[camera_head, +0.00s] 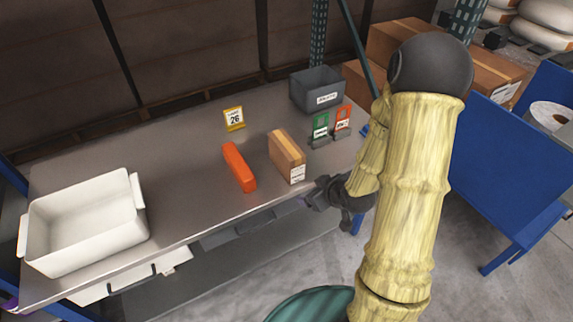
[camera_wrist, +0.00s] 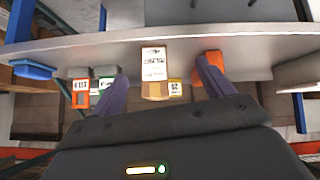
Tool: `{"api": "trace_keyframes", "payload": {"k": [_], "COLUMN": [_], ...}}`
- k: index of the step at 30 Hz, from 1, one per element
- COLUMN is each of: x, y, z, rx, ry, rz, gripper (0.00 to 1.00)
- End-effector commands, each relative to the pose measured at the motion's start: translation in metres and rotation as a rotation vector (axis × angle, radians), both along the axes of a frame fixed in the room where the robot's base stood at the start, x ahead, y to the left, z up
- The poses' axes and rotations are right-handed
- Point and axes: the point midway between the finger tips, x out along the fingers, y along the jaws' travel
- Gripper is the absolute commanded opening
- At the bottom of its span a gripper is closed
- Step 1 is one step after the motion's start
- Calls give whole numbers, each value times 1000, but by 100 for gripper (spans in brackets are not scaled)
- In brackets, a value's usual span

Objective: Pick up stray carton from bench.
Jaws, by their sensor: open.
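The stray carton (camera_head: 287,155) is a small brown cardboard box with a tape strip and a white label on its end. It stands on the grey metal bench (camera_head: 185,180), near the front edge. In the wrist view the carton (camera_wrist: 154,70) shows its labelled end between my fingers, a little beyond their tips. My gripper (camera_head: 318,194) is in front of the bench edge, just right of and nearer than the carton, apart from it. In the wrist view my gripper (camera_wrist: 160,80) is open and empty, its two purplish fingers spread.
An orange block (camera_head: 239,167) lies close left of the carton. Behind are a yellow sign (camera_head: 234,118) and a grey bin (camera_head: 317,90). Green (camera_head: 320,129) and orange (camera_head: 343,121) card holders stand to the right. A white tub (camera_head: 85,222) sits at left.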

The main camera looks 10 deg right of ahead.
Motion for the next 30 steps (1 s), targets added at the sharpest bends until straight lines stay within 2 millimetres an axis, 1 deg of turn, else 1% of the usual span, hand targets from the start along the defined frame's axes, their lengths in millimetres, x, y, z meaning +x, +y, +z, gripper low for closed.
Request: {"api": "trace_keyframes", "payload": {"k": [1, 3, 6, 9, 12, 15, 18, 27, 30], "x": [3, 8, 13, 14, 14, 11, 9, 9, 13], "y": [0, 2, 4, 2, -4, -11, -16, -16, -15], "z": [-22, -35, -48, -55, -55, -52, -47, -45, -44], "rx": [36, 85, 163, 244, 319, 369, 391, 396, 395], "ry": [-45, -130, -262, -405, -541, -645, -701, -713, -713], "rz": [16, 41, 56, 44, 9, -28, -50, -53, -52], "gripper": [80, 80, 80, 80, 80, 80, 80, 80, 80]}}
